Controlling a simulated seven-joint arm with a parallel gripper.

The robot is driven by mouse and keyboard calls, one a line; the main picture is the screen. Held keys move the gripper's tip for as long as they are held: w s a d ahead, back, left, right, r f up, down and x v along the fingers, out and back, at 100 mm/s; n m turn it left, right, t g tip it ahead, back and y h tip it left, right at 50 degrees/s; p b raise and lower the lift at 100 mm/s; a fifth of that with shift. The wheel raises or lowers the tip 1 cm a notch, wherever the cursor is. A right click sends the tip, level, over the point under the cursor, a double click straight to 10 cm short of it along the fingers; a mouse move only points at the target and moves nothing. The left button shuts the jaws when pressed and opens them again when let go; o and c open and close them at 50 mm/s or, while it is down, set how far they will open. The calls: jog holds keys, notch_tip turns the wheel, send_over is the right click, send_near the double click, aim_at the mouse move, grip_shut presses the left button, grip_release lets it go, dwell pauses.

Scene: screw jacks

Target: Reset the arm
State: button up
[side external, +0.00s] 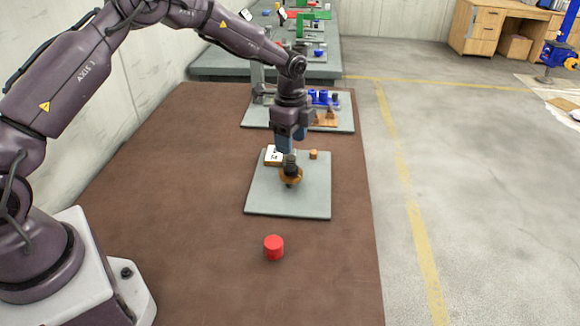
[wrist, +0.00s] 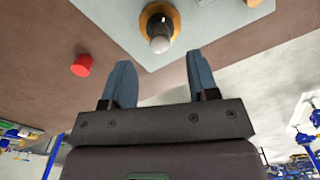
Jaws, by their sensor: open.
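My gripper (side external: 290,145) hangs over the grey plate (side external: 262,203), above a small screw jack (side external: 291,178) with an orange-brown round base and a dark upper part. In the side view the fingers overlap the jack's top. In the wrist view my gripper (wrist: 160,85) has its two blue-grey fingers spread apart with nothing between them. The jack (wrist: 159,28) shows there beyond the fingertips, with a pale rounded top, so it looks apart from them.
A red cylinder (side external: 274,247) stands on the brown table (side external: 180,200) in front of the plate. A white marked block (side external: 273,154) and a small orange-brown block (side external: 313,154) sit at the plate's back. Another plate with blue parts (side external: 322,98) lies behind. The table's left side is clear.

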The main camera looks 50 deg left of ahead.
jog(key=shift+n, duration=0.4)
jog(key=shift+s+d+f+n, duration=0.2)
jog(key=shift+s+f+n, duration=0.05)
jog(key=shift+n, duration=0.15)
jog(key=shift+s+d+f+n+g, duration=0.1)
jog(key=shift+s+f+n+g, duration=0.15)
jog(key=shift+s+n, duration=0.15)
jog(key=shift+s+d+f+n+g, duration=0.1)
jog(key=shift+s+f+n+g, duration=0.15)
jog(key=shift+s, duration=0.25)
jog(key=s+d+r+n+t, duration=0.2)
jog(key=s+r+n, duration=0.3)
jog(key=s+r, duration=0.7)
jog(key=s+d+r+n+t, duration=0.3)
jog(key=s+r+n, duration=0.3)
jog(key=s+r, duration=0.5)
jog(key=s+t, duration=0.1)
jog(key=s, duration=0.5)
jog(key=shift+r+t, duration=0.3)
jog(key=shift+r, duration=0.1)
